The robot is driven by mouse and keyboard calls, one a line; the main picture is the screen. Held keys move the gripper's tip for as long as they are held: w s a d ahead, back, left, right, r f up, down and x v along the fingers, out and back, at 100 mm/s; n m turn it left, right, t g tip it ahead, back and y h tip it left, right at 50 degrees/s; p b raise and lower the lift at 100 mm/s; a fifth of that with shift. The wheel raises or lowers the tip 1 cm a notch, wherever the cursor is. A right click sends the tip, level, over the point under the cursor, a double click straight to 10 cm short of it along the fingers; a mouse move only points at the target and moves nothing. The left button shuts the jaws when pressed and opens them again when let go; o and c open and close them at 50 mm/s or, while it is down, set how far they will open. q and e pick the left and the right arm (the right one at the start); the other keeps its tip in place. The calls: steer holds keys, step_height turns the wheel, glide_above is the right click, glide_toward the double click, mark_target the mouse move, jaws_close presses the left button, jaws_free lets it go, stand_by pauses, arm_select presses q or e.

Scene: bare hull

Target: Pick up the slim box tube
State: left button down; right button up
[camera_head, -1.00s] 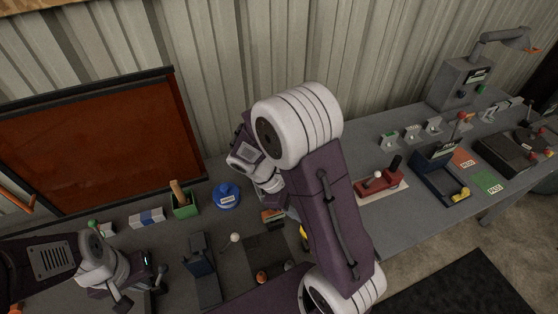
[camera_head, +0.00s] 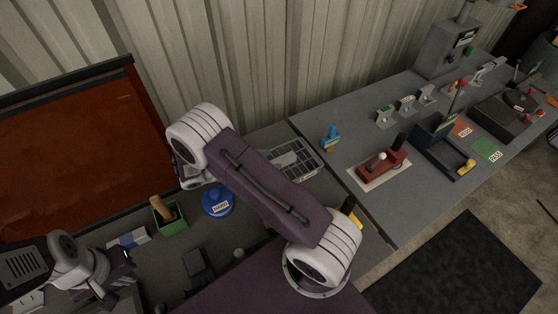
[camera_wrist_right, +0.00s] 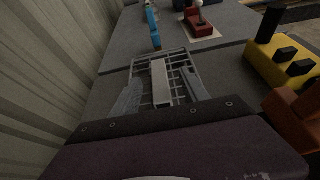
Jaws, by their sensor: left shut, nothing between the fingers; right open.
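A slim pale grey box tube (camera_wrist_right: 161,84) lies lengthwise on a wire rack in the right wrist view. The rack (camera_wrist_right: 177,56) also shows in the head view (camera_head: 308,170), beyond my right arm. My right gripper (camera_wrist_right: 160,96) is open in the wrist view, with a grey finger on each side of the tube's near part. I cannot tell whether they touch it. In the head view my right arm hides this gripper. My left gripper (camera_head: 124,268) is shut and empty at the lower left.
A blue upright item (camera_head: 330,138) stands just beyond the rack. A red joystick unit (camera_head: 382,168) sits farther right. A green box (camera_head: 170,216) and a blue round container (camera_head: 217,202) stand left of my right arm. A corrugated wall (camera_wrist_right: 45,70) runs close along the left in the wrist view.

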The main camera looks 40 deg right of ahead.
mark_target(285, 157)
steer(key=x, duration=0.2)
steer(key=shift+w+d+f+p, duration=0.2)
steer(key=shift+d+p, duration=0.1)
steer(key=shift+d, duration=0.05)
steer(key=shift+d+f, duration=0.1)
steer(key=shift+d, duration=0.1)
steer(key=p+x, duration=0.1)
steer(key=x, duration=0.3)
steer(key=shift+s+d+f+p, duration=0.15)
steer(key=shift+d+f+p, duration=0.1)
steer(key=shift+p, duration=0.1)
steer(key=shift+d+f, duration=0.15)
steer(key=shift+f, duration=0.05)
steer(key=shift+r, duration=0.1)
steer(key=c, duration=0.6)
jaws_close()
